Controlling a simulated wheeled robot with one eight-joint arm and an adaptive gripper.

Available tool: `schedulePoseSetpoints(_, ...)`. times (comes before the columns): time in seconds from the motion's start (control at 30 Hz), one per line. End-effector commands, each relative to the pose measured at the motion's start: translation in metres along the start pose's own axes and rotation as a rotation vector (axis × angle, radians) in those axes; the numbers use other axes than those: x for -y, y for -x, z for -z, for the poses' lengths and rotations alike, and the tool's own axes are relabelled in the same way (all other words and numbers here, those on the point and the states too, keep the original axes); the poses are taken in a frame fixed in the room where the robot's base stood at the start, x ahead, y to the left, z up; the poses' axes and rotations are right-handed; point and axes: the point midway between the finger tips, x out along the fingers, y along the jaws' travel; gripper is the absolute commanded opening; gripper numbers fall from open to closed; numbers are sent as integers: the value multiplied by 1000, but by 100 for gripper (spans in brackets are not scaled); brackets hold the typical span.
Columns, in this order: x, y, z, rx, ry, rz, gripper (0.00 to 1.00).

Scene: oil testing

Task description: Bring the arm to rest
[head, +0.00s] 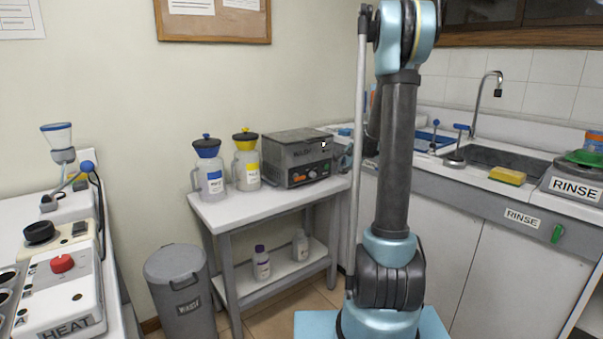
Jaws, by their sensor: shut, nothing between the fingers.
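My arm stands upright in the right-centre of the head view, on its light-blue base. Its dark lower link rises nearly vertically to a light-blue joint at the top edge of the picture. The far part of my arm is mostly cut off or hidden behind this link. I cannot make out my gripper or its fingers in this view. No object is seen held by the arm.
A small table (225,211) behind my arm holds a blue-lidded jug (209,172), a yellow-lidded jug (246,162) and a grey heated bath (297,158). A waste bin (180,295) stands left of it. The sink counter (440,182) is at right, a HEAT unit (65,295) at left.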

Motion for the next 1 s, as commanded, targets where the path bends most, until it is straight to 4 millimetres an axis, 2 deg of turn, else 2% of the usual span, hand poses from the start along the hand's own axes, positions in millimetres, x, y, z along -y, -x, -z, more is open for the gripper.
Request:
schedulePoseSetpoints(0.1, -19, 30, -17, -6, 102, -36, 0)
schedulePoseSetpoints(0.5, -95, 113, -60, -8, 448, -163, 0)
schedulePoseSetpoints(0.77, -155, 159, -80, 6, 667, -248, 0)
schedulePoseSetpoints(1.0, -215, 195, -92, 27, 865, -327, 0)
